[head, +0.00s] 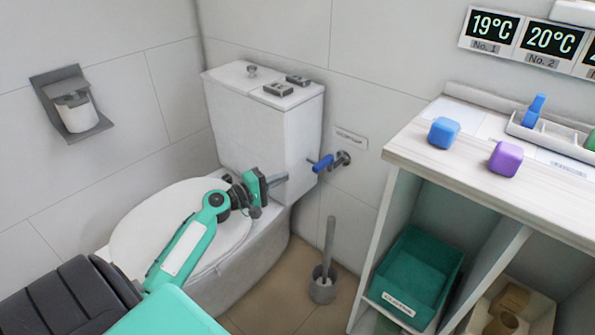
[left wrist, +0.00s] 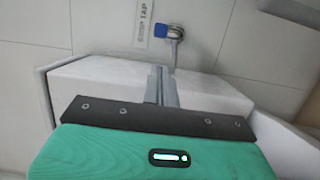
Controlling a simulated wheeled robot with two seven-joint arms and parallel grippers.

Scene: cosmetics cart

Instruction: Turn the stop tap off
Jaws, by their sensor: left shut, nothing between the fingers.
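The stop tap (head: 341,160) is a metal fitting on the wall to the right of the toilet tank. Its blue lever (head: 322,163) points left and slightly down in the head view. In the left wrist view the blue lever (left wrist: 161,30) shows at the top, beside the round metal body (left wrist: 176,33). My left gripper (head: 284,178) is shut and empty, in front of the tank's lower part, left of and a little below the lever. Its closed fingers (left wrist: 163,82) point toward the tap, with a gap between. My right gripper is not in view.
The white toilet tank (head: 262,125) stands close beside my left gripper, with the closed lid (head: 150,240) below my arm. A toilet brush (head: 325,270) stands on the floor. A shelf unit (head: 440,160) is at right. A label (head: 351,138) is above the tap.

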